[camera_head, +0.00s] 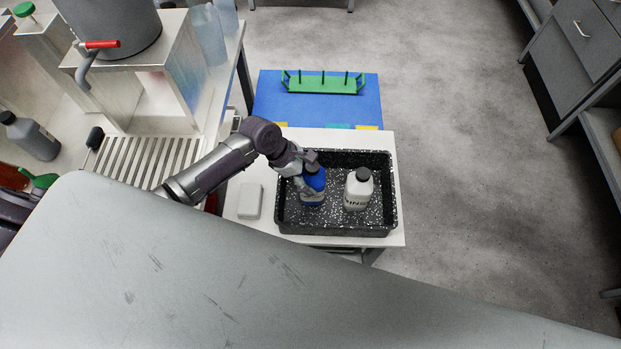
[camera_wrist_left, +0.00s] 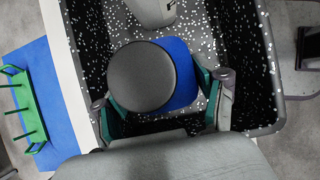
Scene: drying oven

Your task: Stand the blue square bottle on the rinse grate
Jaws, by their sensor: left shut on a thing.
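The blue square bottle (camera_head: 312,186) with a dark cap stands inside a black speckled tray in the head view. My left gripper (camera_head: 304,168) reaches down to it from the left and is shut on it. In the left wrist view the bottle's blue shoulder (camera_wrist_left: 183,75) and round dark cap show between the two fingers of the left gripper (camera_wrist_left: 165,103). The bottle's lower part is hidden there. The rinse grate (camera_head: 150,158) is the slatted metal rack at the left of the head view, with nothing seen standing on it. My right gripper is not in view.
The speckled tray (camera_head: 387,196) also holds a white bottle (camera_head: 358,188) right of the blue one. A white box (camera_head: 250,201) lies beside the tray. A green rack (camera_head: 323,84) sits on a blue mat behind. A grey bottle (camera_head: 32,136) stands left of the grate.

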